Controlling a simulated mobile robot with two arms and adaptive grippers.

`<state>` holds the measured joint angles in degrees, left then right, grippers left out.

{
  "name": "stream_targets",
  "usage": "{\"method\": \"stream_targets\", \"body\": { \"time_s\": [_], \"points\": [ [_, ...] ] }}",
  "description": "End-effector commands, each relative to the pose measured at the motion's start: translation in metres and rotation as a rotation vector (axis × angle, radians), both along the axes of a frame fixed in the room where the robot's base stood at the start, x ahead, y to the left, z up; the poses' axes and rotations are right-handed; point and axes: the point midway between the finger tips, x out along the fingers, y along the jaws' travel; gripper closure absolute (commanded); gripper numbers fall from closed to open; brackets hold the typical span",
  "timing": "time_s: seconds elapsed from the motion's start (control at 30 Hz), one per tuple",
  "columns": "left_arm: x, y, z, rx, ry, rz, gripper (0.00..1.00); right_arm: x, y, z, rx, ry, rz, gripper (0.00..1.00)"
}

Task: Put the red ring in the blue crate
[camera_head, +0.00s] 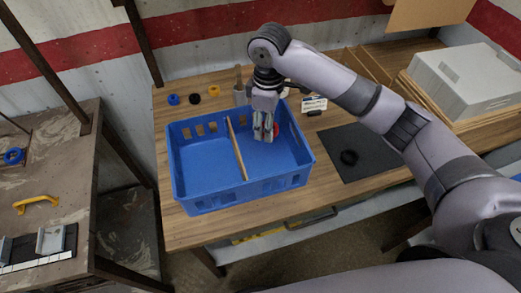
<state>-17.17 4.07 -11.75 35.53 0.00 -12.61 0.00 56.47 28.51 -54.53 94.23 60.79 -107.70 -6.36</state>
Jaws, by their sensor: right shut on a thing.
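The blue crate (240,192) stands on the wooden table, with a thin wooden divider (236,148) splitting it into a left and a right compartment. My right gripper (264,134) comes down over the right compartment, near its back, with its fingers pointing down. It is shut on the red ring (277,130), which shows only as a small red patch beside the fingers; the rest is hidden. I cannot tell whether the ring touches the crate floor. The left compartment looks empty. My left gripper is not in view.
Behind the crate lie a blue ring (173,99), a black ring (195,98) and an orange ring (213,91), next to a grey cup (241,95). A black ring (349,157) lies on a dark mat (375,165) at right. A grey box (465,80) stands back right.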

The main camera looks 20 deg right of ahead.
Motion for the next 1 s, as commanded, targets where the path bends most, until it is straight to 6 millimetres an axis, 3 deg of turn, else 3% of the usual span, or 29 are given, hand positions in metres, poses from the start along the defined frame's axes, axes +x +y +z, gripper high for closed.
{"method": "stream_targets", "body": {
  "time_s": [0.13,0.3,0.47,0.73,1.0],
  "points": [
    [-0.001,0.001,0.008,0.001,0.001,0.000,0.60,-0.002,-0.001,-0.039,-0.002,0.006,0.000,0.84],
    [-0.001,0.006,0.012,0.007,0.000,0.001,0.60,-0.001,0.000,-0.070,-0.001,0.002,0.001,0.84],
    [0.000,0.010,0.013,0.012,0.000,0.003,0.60,0.000,0.000,-0.083,0.000,0.001,0.001,0.84],
    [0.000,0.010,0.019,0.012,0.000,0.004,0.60,-0.001,0.000,-0.119,-0.001,0.003,0.001,0.84],
    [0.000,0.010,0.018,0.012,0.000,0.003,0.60,0.000,0.000,-0.123,0.000,-0.001,0.002,0.84]
  ]
}}
